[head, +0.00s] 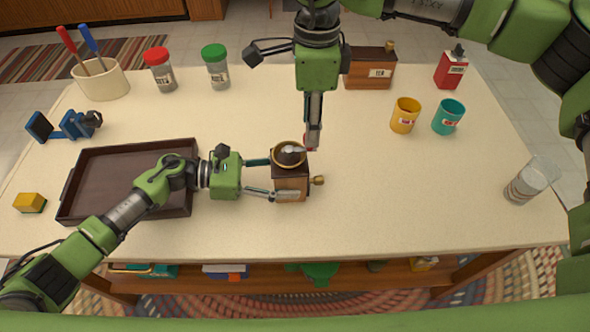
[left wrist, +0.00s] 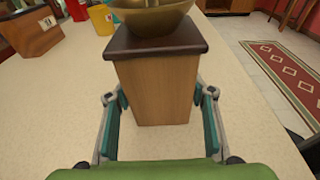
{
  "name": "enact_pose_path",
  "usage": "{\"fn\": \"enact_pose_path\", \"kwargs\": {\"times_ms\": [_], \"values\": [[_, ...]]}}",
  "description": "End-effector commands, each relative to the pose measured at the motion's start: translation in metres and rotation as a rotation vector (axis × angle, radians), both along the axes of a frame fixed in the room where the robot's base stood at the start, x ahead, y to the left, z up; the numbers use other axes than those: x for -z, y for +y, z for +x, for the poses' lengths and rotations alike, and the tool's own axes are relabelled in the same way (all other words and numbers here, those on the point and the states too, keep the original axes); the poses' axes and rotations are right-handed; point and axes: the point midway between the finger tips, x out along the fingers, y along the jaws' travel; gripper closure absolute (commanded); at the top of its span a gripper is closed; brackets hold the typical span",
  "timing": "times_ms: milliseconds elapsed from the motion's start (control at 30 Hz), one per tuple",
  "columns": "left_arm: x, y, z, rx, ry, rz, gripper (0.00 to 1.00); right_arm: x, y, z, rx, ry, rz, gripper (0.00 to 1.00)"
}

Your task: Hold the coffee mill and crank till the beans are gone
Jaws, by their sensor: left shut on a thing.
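The coffee mill (head: 291,187) stands upright on the table, a wooden box with a brass bowl (head: 277,154) on top and a knob on its right side. Dark contents and a pale metal crank part show in the bowl; single beans are too small to make out. My left gripper (head: 272,178) is shut on the mill's body from the left. The left wrist view shows its pads on both sides of the wooden body (left wrist: 155,92). My right gripper (head: 312,146) points down just right of the bowl, by a small red bit. Its fingers overlap, so its hold is unclear.
A dark tray (head: 128,149) lies left, under my left forearm. Red-lidded (head: 160,72) and green-lidded (head: 216,68) jars, a wooden box (head: 370,70), yellow (head: 404,116) and teal (head: 448,117) cups stand behind. A glass (head: 530,182) is far right. The table right of the mill is clear.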

Motion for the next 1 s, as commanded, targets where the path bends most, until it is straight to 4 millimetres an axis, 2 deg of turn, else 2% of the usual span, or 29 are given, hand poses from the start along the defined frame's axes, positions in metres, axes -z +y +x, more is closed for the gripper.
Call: {"fn": "enact_pose_path", "kwargs": {"times_ms": [100, 300, 633, 667, 767, 800, 1000], "values": [[0.0, -0.001, 0.0, 0.001, 0.0, 0.0, 0.71, 0.014, 0.0, 0.0, 0.001, 0.001, 0.001, 0.64], [0.0, -0.001, 0.0, 0.001, 0.0, 0.0, 0.71, 0.028, 0.0, 0.0, 0.0, 0.001, 0.001, 0.64], [0.0, 0.0, 0.0, 0.001, 0.0, 0.0, 0.71, 0.03, 0.0, 0.0, 0.0, 0.0, 0.001, 0.64], [0.0, 0.0, 0.0, 0.001, 0.0, 0.0, 0.71, 0.03, 0.0, 0.0, 0.0, 0.0, 0.001, 0.67], [0.0, 0.0, 0.0, 0.001, 0.0, 0.0, 0.71, 0.03, 0.0, 0.0, 0.0, 0.0, 0.001, 0.92], [0.0, 0.0, 0.0, 0.001, 0.0, 0.0, 0.71, 0.03, 0.0, 0.0, 0.0, 0.0, 0.001, 0.97], [0.0, 0.0, 0.0, 0.001, 0.0, 0.0, 0.71, 0.03, 0.001, 0.0, -0.001, 0.0, 0.001, 0.97]]}}
